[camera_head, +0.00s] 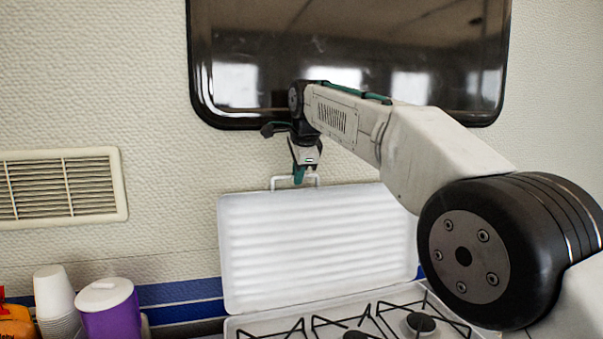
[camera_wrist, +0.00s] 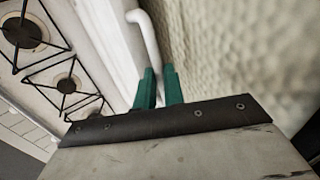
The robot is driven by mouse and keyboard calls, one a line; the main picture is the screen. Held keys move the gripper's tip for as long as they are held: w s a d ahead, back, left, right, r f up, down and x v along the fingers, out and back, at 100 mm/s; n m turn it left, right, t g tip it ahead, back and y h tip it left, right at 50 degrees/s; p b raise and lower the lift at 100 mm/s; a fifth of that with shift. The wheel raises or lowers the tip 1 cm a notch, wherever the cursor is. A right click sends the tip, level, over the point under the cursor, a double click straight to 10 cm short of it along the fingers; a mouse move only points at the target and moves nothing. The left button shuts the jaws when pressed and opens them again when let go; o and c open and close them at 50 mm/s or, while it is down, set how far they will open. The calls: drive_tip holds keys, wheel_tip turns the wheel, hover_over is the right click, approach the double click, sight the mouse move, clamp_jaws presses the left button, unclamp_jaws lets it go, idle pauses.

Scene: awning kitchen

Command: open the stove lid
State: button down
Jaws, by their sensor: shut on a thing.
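The stove lid (camera_head: 315,245) is a white ribbed panel standing raised, nearly upright, at the back of the stove (camera_head: 300,323). Its white handle (camera_head: 275,183) is a bar on the top edge. My gripper (camera_head: 299,174) is at the handle from above, with its green fingers shut on it. In the wrist view the green fingers (camera_wrist: 159,87) are close together at the handle (camera_wrist: 146,35), and the grip itself is partly hidden. The stove's burners and black grates (camera_wrist: 68,84) lie uncovered at the left of that view. My arm covers the lid's right end in the head view.
The textured wall (camera_head: 150,220) is close behind the lid, with a dark window (camera_head: 350,50) above. A vent (camera_head: 60,187) is at the left. White stacked cups (camera_head: 55,295), a purple container (camera_head: 109,312) and an orange item (camera_head: 14,320) stand left of the stove.

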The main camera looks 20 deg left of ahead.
drive_tip(key=shift+r, duration=0.4)
drive_tip(key=c, duration=1.7)
unclamp_jaws()
drive_tip(key=shift+a, duration=0.1)
drive_tip(key=shift+o, duration=1)
drive_tip(key=shift+f, duration=0.15)
drive_tip(key=v, duration=0.7)
drive_tip(key=shift+s+r, duration=0.2)
drive_tip(key=shift+r, duration=0.1)
